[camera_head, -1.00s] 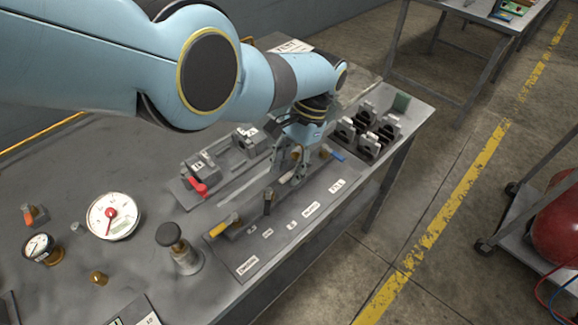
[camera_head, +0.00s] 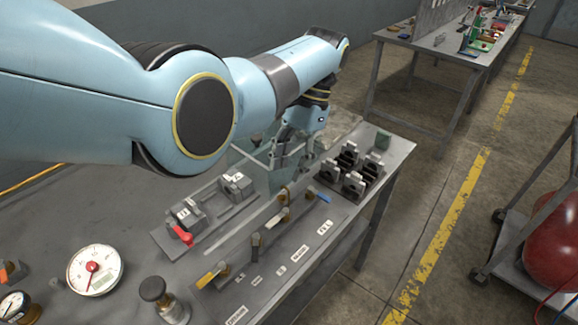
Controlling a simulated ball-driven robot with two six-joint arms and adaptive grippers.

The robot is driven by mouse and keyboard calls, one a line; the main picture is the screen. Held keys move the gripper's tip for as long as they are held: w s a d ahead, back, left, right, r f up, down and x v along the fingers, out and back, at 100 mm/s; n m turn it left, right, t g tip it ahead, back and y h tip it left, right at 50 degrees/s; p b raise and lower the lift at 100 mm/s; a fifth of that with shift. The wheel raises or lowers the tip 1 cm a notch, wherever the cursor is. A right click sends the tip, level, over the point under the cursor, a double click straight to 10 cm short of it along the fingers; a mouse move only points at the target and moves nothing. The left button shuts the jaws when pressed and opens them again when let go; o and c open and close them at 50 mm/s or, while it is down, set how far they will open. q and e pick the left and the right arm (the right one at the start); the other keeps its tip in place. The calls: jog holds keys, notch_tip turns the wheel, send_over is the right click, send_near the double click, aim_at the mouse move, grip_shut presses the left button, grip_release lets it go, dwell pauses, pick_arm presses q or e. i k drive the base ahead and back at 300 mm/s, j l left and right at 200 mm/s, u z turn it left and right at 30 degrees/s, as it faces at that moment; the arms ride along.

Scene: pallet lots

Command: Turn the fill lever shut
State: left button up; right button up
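A valve panel (camera_head: 274,267) lies on the grey bench and carries a row of levers. The blue-handled lever (camera_head: 322,197) is at its far right end, closest to the label reading FILL (camera_head: 325,228). A white-handled lever (camera_head: 284,214), a black lever (camera_head: 256,245) and a yellow-handled lever (camera_head: 211,274) stand along the row towards the front. My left gripper (camera_head: 292,164) points down behind the blue-handled lever, apart from it. Its fingers look spread and empty. My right gripper is not in view.
A block with a red lever (camera_head: 182,235) stands left of the panel. A dark clamp rack (camera_head: 352,171) stands right of my gripper. A clear box (camera_head: 250,165) is behind. A pressure gauge (camera_head: 95,270) and a knob (camera_head: 153,290) are at the front left.

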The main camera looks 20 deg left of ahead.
aim_at(319, 195)
jog(key=k+l, duration=0.25)
jog(key=k, duration=0.2)
jog(key=k+l, duration=0.25)
jog(key=k, duration=0.25)
